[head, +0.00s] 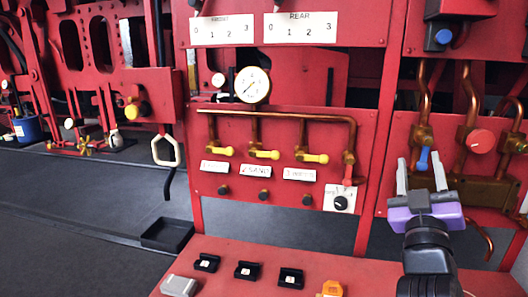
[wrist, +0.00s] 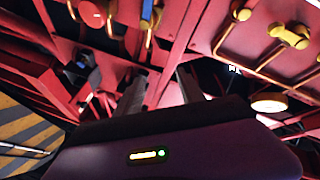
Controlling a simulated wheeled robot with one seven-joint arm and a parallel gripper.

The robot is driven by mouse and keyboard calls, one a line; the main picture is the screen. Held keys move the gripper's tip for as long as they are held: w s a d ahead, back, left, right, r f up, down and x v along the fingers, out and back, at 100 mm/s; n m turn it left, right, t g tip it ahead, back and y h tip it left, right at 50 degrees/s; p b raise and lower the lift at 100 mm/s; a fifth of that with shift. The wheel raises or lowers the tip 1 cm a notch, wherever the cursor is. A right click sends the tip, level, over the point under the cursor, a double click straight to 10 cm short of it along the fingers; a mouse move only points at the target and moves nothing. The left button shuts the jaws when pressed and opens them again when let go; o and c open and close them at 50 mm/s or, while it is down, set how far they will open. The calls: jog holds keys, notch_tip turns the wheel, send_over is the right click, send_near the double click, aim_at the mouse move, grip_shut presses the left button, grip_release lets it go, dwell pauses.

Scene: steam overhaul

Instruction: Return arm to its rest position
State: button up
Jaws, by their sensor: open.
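My gripper (head: 420,180) is at the right in the head view, with a purple body and two grey fingers pointing up. The fingers stand apart with nothing between them. It is in front of the red panel with copper pipes, and a blue valve handle (head: 423,159) shows just behind the fingertips. In the wrist view my gripper (wrist: 165,85) also shows two spread fingers, with red structure beyond them. I cannot tell the exact gap between the fingers and the panel.
A red table (head: 240,262) in front holds several small black holders, a grey block (head: 179,286) and an orange part (head: 331,289). A red panel (head: 300,125) carries a gauge (head: 252,85) and yellow valves. A black tray (head: 167,235) lies on the floor. Dark floor at left is mostly clear.

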jog(key=s+a+f+n+y, duration=0.1)
jog(key=s+a+f+y, duration=0.25)
jog(key=s+f, duration=0.45)
jog(key=s+a+f+y, duration=0.3)
jog(key=s+a+f, duration=0.25)
jog(key=f, duration=0.45)
jog(key=s+f+g, duration=0.2)
jog(key=s+f, duration=0.2)
jog(key=s, duration=0.7)
jog(key=s+a+f+m+g+y, duration=0.1)
jog(key=s+f, duration=0.4)
jog(key=s, duration=0.5)
jog(key=s+a+f+m+g+y, duration=0.1)
jog(key=s+f+g, duration=0.3)
jog(key=s, duration=0.7)
jog(key=shift+s+f, duration=0.25)
jog(key=shift+s, duration=0.05)
jog(key=shift+a, duration=0.1)
